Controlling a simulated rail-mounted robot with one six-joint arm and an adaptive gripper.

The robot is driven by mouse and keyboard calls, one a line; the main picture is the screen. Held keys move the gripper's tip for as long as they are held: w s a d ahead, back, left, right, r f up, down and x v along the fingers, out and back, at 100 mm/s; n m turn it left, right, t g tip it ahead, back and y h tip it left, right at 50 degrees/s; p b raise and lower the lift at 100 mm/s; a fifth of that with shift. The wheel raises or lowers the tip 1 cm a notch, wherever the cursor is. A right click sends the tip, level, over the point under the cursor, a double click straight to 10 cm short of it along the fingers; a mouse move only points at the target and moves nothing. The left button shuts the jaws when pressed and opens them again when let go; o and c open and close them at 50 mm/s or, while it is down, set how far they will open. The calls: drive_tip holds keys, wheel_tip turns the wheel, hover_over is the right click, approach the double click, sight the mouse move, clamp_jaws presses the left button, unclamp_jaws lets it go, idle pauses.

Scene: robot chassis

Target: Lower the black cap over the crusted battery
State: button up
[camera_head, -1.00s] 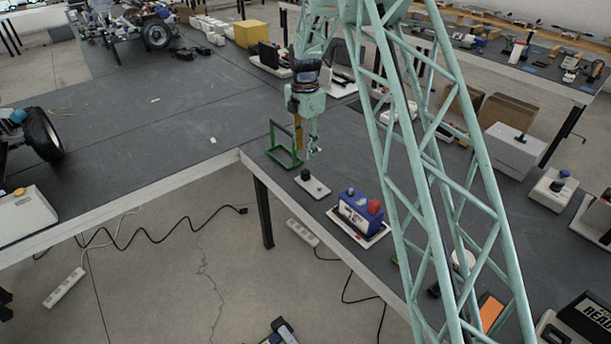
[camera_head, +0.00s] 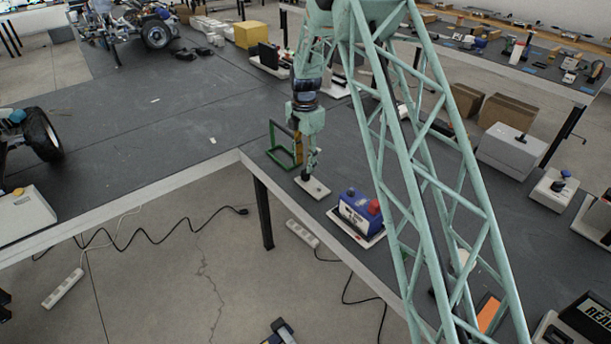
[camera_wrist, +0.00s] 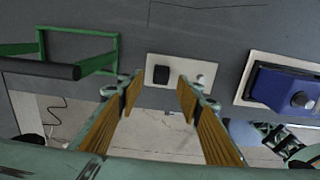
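The black cap (camera_head: 304,176) stands on a small white plate (camera_head: 320,190) on the dark bench. In the wrist view the cap (camera_wrist: 161,75) shows between and just beyond my fingertips. My gripper (camera_head: 309,171) is low over the plate, pointing down. In the wrist view my gripper (camera_wrist: 159,83) is open, with a gap between its fingers and nothing held. The blue battery (camera_head: 355,211) sits on a white tray (camera_head: 370,241), right of the plate. It has a red cap (camera_head: 374,207) on one terminal and a bare-looking greyish knob (camera_wrist: 303,100) on the other.
A green frame (camera_head: 283,153) stands close to my gripper on its left; its dark bar (camera_wrist: 40,68) shows in the wrist view. The bench's front edge (camera_head: 285,205) lies near the plate. The bench (camera_head: 150,140) to the left is mostly clear.

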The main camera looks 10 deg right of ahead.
sight(305, 175)
drive_tip(key=shift+d+f+b, duration=0.1)
drive_tip(key=shift+f+b, duration=0.3)
drive_tip(key=shift+f, duration=2.2)
drive_tip(key=shift+c, duration=0.2)
drive_tip(key=c, duration=0.7)
